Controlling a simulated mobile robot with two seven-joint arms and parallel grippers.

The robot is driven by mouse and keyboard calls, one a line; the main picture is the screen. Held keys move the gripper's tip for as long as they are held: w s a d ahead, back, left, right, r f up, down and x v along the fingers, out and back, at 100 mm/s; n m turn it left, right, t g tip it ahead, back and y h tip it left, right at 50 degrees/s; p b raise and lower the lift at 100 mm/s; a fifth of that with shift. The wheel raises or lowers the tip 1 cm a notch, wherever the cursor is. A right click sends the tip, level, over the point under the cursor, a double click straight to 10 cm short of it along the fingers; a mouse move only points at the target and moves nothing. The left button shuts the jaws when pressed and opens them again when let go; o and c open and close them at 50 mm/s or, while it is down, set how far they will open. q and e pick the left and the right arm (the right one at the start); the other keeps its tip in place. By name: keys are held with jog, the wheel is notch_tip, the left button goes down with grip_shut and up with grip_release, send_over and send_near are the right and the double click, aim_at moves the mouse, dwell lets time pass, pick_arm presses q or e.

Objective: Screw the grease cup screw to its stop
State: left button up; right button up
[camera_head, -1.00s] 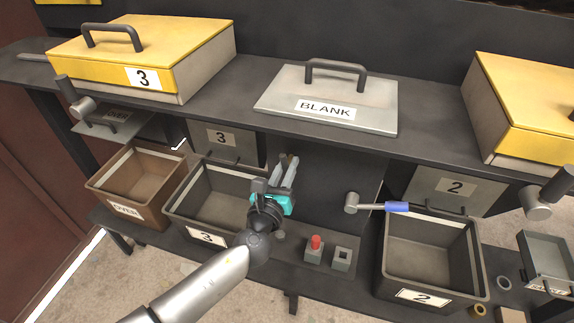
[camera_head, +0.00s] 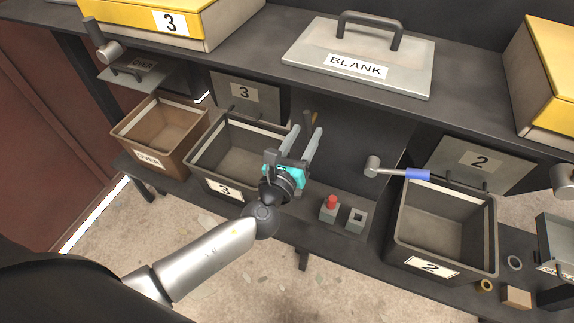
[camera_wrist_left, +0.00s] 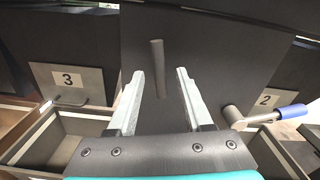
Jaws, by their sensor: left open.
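My left gripper (camera_head: 303,136) is open and empty in front of the dark panel between bins 3 and 2. Its two pale fingers point up and away at the panel, and they show apart in the left wrist view (camera_wrist_left: 160,82). A short brown-grey bar (camera_wrist_left: 157,60) stands out against the panel between and beyond the fingertips, apart from them. Its brownish end (camera_head: 310,117) shows just behind the fingers in the head view. I cannot tell surely whether this bar is the grease cup screw. My right gripper is not in view.
A crank with a blue handle (camera_head: 417,174) sits right of the gripper. Bin 3 (camera_head: 196,161), the brown OVER bin (camera_head: 118,135) and bin 2 (camera_head: 492,240) stand on the lower shelf. A red button box (camera_head: 330,209) is below. The upper shelf (camera_head: 262,62) overhangs.

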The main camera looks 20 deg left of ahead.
pick_arm(q)
jog(key=s+b, duration=0.1)
jog(key=s, duration=1)
jog(key=shift+a, duration=0.2)
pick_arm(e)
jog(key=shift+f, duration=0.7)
